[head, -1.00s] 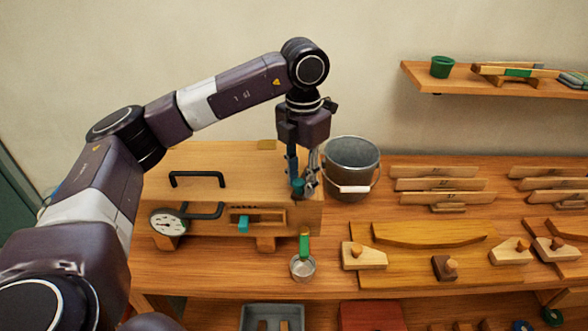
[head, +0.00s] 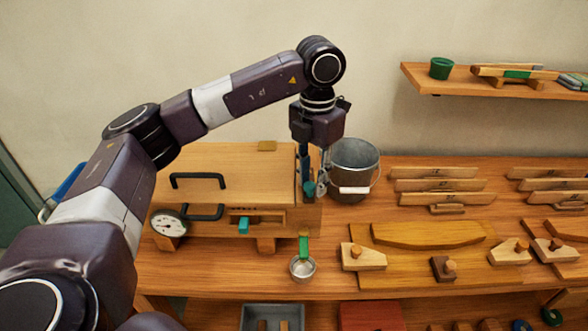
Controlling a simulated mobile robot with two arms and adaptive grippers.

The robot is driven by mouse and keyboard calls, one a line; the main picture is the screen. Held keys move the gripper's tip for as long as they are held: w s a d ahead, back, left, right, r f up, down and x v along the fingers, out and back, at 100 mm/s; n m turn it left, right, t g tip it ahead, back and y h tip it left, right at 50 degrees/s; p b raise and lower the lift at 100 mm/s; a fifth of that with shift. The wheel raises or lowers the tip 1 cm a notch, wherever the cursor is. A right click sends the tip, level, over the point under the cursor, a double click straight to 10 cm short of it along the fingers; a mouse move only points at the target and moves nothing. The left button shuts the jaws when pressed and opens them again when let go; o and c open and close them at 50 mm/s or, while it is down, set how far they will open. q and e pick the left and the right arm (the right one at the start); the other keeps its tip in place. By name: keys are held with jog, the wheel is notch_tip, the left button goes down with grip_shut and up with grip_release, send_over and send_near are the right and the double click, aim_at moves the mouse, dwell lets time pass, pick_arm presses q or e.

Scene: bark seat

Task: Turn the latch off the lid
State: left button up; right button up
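A wooden box (head: 276,222) stands at the left of the bench, with its flat wooden lid (head: 240,165) down and a black handle (head: 197,180) on it. My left gripper (head: 315,188) points down at the box's right end. A small teal part (head: 309,188), perhaps the latch's knob, shows at its fingertips. The fingers overlap it, so I cannot tell whether they grip it or only touch it. The rest of the latch is too small and too hidden to make out. My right gripper is not in view.
A metal bucket (head: 353,168) stands close to the right of my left gripper. A dial gauge (head: 169,223) and a teal tab (head: 243,225) are on the box's front. A small green-handled pan (head: 303,267) lies in front. Wooden blocks and boards (head: 430,234) fill the right.

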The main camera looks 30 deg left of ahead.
pick_arm(q)
notch_tip(320, 180, up, 8)
jog(key=p, duration=0.4)
jog(key=shift+r+p, duration=0.1)
jog(key=shift+p, duration=0.2)
